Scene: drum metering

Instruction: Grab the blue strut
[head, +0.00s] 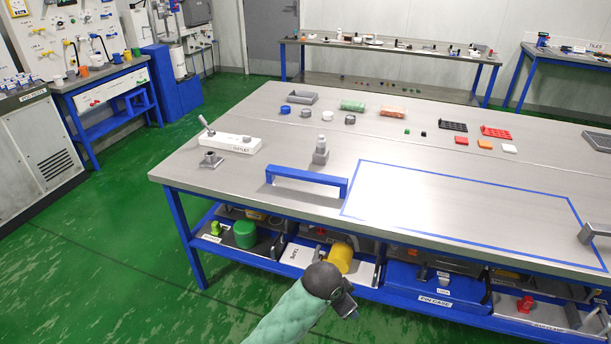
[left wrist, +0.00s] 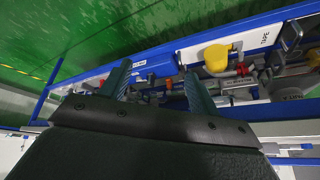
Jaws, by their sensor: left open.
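The blue strut (head: 306,177) is a long bar with short legs at its ends. In the head view it stands on the near edge of the steel table, left of the taped rectangle. My left gripper (head: 346,303) is below and in front of the table edge, apart from the strut. In the left wrist view its two fingers (left wrist: 157,72) are spread, with nothing held between them. They face the under-table shelf, and I cannot make out the strut there. My right gripper is not in view.
A grey upright block (head: 320,152) stands just behind the strut. A white labelled box (head: 231,143) is to its left. A grey block (head: 596,231) is at the right edge. The blue-taped rectangle (head: 460,210) is empty. The shelf holds a yellow cylinder (head: 340,257) and bins.

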